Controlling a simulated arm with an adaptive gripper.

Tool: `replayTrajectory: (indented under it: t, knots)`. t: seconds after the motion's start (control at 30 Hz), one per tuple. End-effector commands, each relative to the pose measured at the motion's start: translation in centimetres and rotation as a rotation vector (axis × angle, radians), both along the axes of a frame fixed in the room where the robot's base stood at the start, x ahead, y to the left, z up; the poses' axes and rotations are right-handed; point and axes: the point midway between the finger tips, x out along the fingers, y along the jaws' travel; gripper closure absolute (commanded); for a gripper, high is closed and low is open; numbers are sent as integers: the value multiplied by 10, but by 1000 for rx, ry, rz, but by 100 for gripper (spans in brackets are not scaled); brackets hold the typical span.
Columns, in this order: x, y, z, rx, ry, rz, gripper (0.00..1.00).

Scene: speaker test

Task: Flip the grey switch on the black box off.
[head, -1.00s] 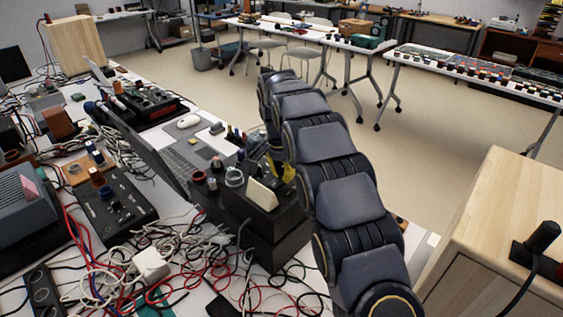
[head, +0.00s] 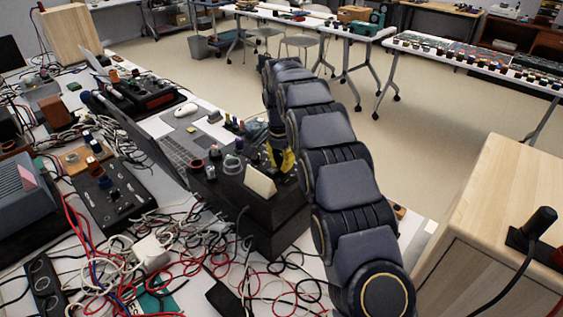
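A black box (head: 268,232) stands at the front edge of the cluttered table. On its top are a pale cream-grey wedge-shaped part (head: 260,180), dark knobs and a clear round cap (head: 233,164). I cannot tell for sure which part is the grey switch or how it is set. My dark segmented arm reaches from the lower right to the far side of the box top. My gripper (head: 281,160), with yellow showing on it, points down close over the box top, behind the wedge. Its fingertips are small and partly hidden, so contact and opening are unclear.
An open laptop (head: 172,160) stands left of the box. Another black box with knobs (head: 112,200) lies farther left. Tangled cables (head: 150,235) cover the front of the table. A wooden cabinet (head: 515,195) stands at the right. Floor is open behind the arm.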

Motion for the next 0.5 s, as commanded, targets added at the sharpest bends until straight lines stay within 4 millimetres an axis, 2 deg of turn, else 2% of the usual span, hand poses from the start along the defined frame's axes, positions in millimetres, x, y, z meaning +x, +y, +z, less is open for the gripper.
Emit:
replayTrajectory:
  t: [0.5]
  knots:
    - [-9,9,5,0,1,1,100]
